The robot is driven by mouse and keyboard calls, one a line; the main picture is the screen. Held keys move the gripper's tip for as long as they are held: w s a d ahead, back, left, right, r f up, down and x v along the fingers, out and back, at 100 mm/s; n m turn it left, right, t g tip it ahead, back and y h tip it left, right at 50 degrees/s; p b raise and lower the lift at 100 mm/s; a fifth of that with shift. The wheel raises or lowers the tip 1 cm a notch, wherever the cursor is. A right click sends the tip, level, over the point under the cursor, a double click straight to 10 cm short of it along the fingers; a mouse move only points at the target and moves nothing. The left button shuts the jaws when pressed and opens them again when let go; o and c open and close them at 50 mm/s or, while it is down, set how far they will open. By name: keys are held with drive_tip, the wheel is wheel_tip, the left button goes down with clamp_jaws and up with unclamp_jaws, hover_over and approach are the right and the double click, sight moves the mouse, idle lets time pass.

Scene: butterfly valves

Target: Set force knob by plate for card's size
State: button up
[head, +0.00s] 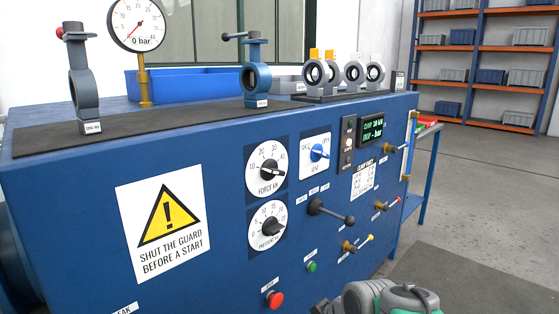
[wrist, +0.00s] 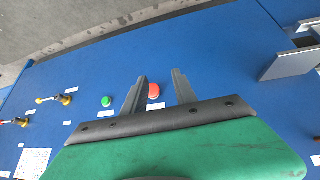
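The force knob (head: 267,168), black on a white dial marked FORCE kN, sits on the blue machine's front panel; its exact setting is too small to read. A white printed plate (head: 363,180) with a small table is further right on the panel, its text unreadable. A card (head: 399,80) seems to stand at the back right of the machine top, too small to read. My gripper (wrist: 160,75) is open and empty, its two fingers apart over the panel near the red button (wrist: 154,91). In the head view its grey-green body is at the bottom, below and right of the knob.
Below the force knob is a pressure knob (head: 267,226). A blue vent knob (head: 318,152), black lever (head: 330,211), green button (head: 311,267) and brass valves (head: 350,246) stick out nearby. A lit display (head: 371,130) reads CLAMP 20 kN. Valves and a gauge (head: 137,22) stand on top.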

drive_tip(key=w+a+r+n+t+y+p, duration=0.1)
drive_tip(key=w+r+n+t+y+p, duration=0.2)
drive_tip(key=w+r+n, duration=0.55)
drive_tip(key=n+t+y+p, duration=0.4)
drive_tip(key=n+t+y, duration=0.1)
drive_tip(key=n+y, duration=0.1)
approach(279, 174)
drive_tip(key=x, duration=0.9)
drive_tip(key=shift+r, duration=0.1)
drive_tip(key=shift+c, duration=0.5)
clamp_jaws()
